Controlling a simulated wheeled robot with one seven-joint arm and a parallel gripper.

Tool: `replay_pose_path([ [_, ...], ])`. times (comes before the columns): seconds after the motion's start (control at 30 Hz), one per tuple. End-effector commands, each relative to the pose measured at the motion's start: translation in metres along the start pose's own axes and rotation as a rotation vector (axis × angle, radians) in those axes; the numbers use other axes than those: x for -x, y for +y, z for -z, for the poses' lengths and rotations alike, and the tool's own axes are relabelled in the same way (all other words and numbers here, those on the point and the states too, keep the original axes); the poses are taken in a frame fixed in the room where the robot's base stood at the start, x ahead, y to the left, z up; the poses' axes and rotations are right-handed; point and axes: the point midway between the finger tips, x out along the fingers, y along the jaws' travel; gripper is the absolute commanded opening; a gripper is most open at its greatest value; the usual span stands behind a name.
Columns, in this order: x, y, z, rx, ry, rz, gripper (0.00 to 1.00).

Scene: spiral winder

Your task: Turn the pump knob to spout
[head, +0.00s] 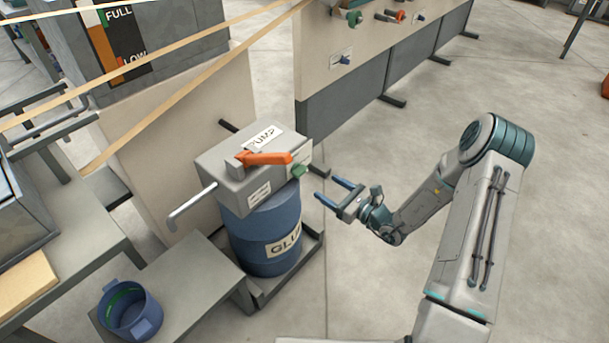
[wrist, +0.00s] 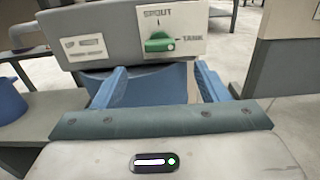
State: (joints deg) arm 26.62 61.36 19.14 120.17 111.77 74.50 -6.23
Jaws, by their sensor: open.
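The pump (head: 232,168) is a grey box on a blue glue drum (head: 266,238), with an orange lever (head: 264,158) on top. The green pump knob (head: 299,170) sits on its right-hand face. In the wrist view the knob (wrist: 159,43) is on a white plate marked SPOUT above and TANK to the right. Its handle lies roughly level, with a small light mark at the right end, toward TANK. My gripper (head: 334,191) is open and empty, to the right of the knob and apart from it. In the wrist view its blue fingers (wrist: 155,82) stand below the knob.
A spout pipe (head: 192,206) leaves the pump's left side. A blue bucket (head: 129,311) stands on a low grey table (head: 193,284) at lower left. A panel (head: 347,88) with more knobs stands behind. The floor right of the drum is clear.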

Motion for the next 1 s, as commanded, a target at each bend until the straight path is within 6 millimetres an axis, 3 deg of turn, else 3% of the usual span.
replay_pose_path([
  [0.2,-0.050,0.002,0.002,0.001,-0.001,-0.005,0.67],
  [0.43,-0.088,0.001,0.001,0.001,-0.001,-0.003,0.67],
  [0.63,-0.102,0.001,0.000,0.000,0.000,-0.002,0.67],
  [0.9,-0.103,0.001,0.000,0.000,0.001,-0.002,0.67],
  [0.93,-0.103,0.001,0.000,0.000,0.001,-0.002,0.65],
  [1.0,-0.103,0.001,0.000,0.000,0.001,-0.002,0.45],
])
